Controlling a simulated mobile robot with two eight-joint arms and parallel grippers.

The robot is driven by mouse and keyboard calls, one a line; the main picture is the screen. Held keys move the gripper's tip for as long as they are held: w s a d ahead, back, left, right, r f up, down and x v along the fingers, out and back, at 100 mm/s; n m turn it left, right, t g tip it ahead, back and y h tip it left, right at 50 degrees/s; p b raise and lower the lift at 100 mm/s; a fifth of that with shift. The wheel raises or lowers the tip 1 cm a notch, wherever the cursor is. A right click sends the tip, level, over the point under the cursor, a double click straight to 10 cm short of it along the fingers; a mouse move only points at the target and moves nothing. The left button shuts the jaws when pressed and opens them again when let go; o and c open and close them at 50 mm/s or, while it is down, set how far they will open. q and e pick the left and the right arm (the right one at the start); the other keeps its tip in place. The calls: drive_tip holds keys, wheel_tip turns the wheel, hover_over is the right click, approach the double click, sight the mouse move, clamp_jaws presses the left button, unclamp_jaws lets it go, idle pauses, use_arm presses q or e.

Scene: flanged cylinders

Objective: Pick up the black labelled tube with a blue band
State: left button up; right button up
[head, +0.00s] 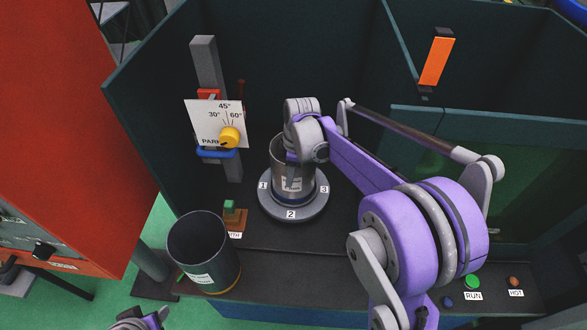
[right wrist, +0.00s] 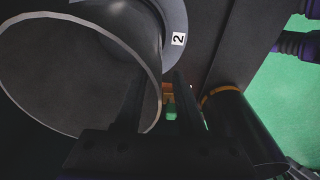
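A dark grey tube (head: 279,152) with a pale label stands upright on the round numbered base (head: 294,212). My right gripper (head: 291,184) is at this tube and hides part of it. In the right wrist view the open mouth of the tube (right wrist: 75,75) fills the left side. My right fingers (right wrist: 158,105) are apart, with the tube's rim passing between them. A black labelled tube (head: 205,255) stands at the front left, its visible lower band orange-yellow; it also shows in the right wrist view (right wrist: 240,130). My left fingers are out of view.
A dial plate (head: 205,128) with a yellow knob and a blue handle is on the post behind. A small green-topped block (head: 232,215) sits between the tubes.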

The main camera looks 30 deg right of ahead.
clamp_jaws()
drive_tip(key=shift+r, duration=0.1)
idle(1.2)
